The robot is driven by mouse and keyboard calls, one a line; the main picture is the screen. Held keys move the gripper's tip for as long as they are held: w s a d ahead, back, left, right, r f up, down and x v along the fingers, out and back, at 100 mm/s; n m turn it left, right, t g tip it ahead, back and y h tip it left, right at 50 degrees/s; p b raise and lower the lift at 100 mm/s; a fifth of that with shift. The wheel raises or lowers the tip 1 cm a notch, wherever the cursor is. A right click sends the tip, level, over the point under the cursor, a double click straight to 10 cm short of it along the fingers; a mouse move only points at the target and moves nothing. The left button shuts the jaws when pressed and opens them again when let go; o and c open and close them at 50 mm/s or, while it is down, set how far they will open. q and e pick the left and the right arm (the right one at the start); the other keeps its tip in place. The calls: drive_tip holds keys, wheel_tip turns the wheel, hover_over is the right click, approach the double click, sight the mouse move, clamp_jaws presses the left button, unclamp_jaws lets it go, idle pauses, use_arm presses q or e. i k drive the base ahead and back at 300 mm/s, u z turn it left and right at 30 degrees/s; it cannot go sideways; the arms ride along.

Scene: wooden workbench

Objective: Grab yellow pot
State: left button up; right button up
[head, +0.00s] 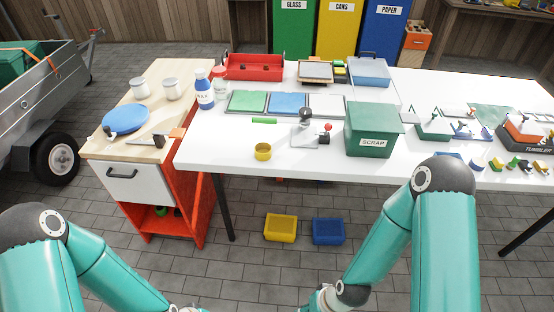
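A small round yellow pot (263,152) stands upright near the front edge of the white table (235,158), left of the middle. Nothing covers it and no gripper touches it. My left arm comes in at the lower left and my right arm at the lower right, both well below and in front of the table. Their ends run down to the bottom edge of the view, so the fingers of both grippers are out of the picture.
A green scrap bin (372,130) and a grey device (305,130) stand right of the pot. A green bar (264,121) lies behind it. A wooden cabinet (135,140) adjoins the table's left. Yellow (281,228) and blue (328,231) crates sit on the floor. Clear tabletop surrounds the pot.

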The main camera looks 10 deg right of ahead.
sight(263, 151)
drive_tip(key=u, duration=0.15)
drive_tip(key=i, duration=0.95)
drive_tip(key=z, duration=0.05)
